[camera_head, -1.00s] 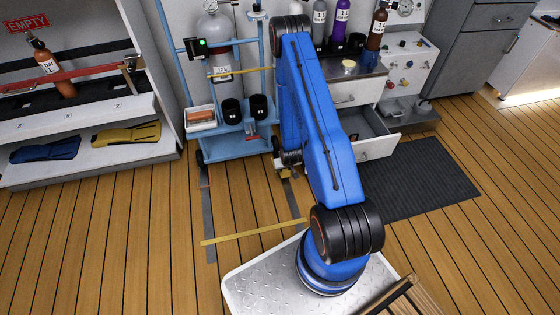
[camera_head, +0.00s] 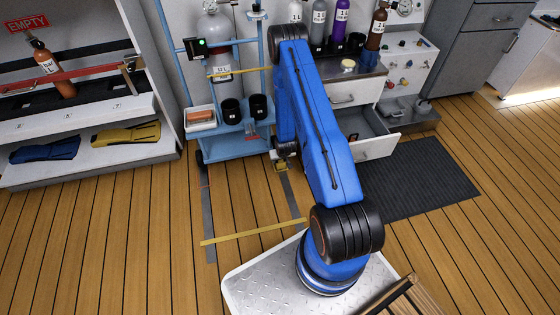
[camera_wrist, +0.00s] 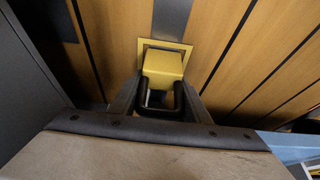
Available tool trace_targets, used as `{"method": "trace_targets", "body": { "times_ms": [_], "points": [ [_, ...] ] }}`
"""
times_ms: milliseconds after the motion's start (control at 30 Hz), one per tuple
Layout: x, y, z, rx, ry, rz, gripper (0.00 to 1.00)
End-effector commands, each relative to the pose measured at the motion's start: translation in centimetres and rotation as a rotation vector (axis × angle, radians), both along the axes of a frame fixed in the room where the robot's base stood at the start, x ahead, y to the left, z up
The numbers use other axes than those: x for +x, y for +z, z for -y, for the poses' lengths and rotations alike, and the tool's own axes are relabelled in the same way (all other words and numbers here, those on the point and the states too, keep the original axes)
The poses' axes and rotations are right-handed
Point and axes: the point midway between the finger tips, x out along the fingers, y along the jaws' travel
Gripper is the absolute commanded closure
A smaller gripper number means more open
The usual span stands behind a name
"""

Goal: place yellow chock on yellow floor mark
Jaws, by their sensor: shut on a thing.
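The yellow chock (camera_wrist: 163,66) is between the fingers of my gripper (camera_wrist: 160,98) in the wrist view. The gripper is shut on it. The yellow floor mark (camera_wrist: 184,46) is a thin square outline on the wooden floor, around the chock's far end in that view; the near part is hidden by the chock and fingers. I cannot tell whether the chock touches the floor. In the head view a small yellow patch, likely the chock (camera_head: 281,164), shows low beside the blue cart, partly hidden by my arm.
The blue cart (camera_head: 238,148) with black cups stands close to the left of my gripper. An open drawer (camera_head: 376,146) and a dark mat (camera_head: 420,180) lie to the right. A yellow strip (camera_head: 253,232) crosses grey floor strips nearer me. The floor at left is clear.

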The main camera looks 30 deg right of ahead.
Motion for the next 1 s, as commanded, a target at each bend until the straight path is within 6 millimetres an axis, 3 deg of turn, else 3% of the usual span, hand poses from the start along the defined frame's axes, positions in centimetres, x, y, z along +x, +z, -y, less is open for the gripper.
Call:
{"method": "trace_targets", "body": {
  "times_ms": [300,333,400,767,1000],
  "points": [
    [0.0,-0.2,0.0,0.0,0.0,0.001,0.89],
    [0.0,-0.1,0.0,0.0,0.0,0.0,0.5],
    [0.0,-0.1,0.0,0.0,0.0,0.0,0.38],
    [0.0,0.2,0.0,0.0,0.0,0.001,0.38],
    [-1.1,3.0,-0.3,-0.001,0.0,0.002,0.38]
  ]
}}
